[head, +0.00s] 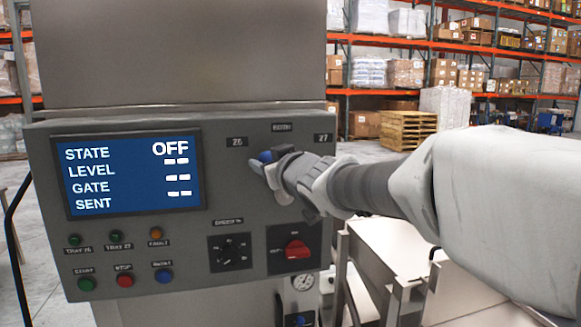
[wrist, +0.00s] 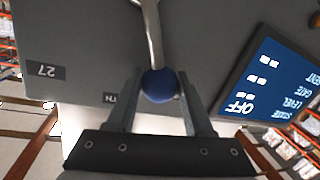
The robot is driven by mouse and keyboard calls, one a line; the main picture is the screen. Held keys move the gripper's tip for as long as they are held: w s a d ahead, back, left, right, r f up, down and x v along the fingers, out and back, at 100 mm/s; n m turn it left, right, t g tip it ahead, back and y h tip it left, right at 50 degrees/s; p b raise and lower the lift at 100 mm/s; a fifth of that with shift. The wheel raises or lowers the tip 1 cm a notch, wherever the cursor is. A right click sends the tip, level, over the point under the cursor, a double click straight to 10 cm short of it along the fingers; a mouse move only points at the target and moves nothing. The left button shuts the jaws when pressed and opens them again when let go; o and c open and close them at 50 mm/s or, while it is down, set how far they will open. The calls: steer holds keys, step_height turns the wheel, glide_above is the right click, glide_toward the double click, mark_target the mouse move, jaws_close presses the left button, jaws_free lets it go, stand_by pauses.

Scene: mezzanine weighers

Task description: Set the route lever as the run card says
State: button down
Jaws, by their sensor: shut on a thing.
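The route lever has a blue ball knob (head: 265,156) and stands on the grey control panel (head: 225,185). In the head view the knob shows between the 26 plate (head: 237,141) and the 27 plate (head: 324,138), nearer 26. My gripper (head: 263,165) hides the rest of the lever there. In the wrist view, which is upside down, my gripper (wrist: 160,88) is shut on the blue knob (wrist: 159,84), a finger on each side. The metal shaft (wrist: 153,30) runs up the picture, slightly tilted. Its pivot is out of view. I see no run card.
The screen (head: 128,172) reads STATE OFF, with dashes for LEVEL, GATE and SENT. Below are lamps, push buttons, a black dial (head: 230,252) and a red rotary switch (head: 296,249), close under my wrist. Racks and pallets (head: 406,129) stand far behind.

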steer(key=shift+s+a+f+n+b, duration=0.1)
steer(key=shift+a+f+n+b, duration=0.1)
steer(key=shift+a+n+b, duration=0.25)
steer(key=shift+s+a+f+n+b, duration=0.1)
steer(key=shift+a+f+n+b, duration=0.1)
steer(key=shift+a+n+b, duration=0.25)
steer(key=shift+d, duration=0.1)
steer(key=shift+c, duration=1.6)
jaws_free()
steer(key=shift+s, duration=0.15)
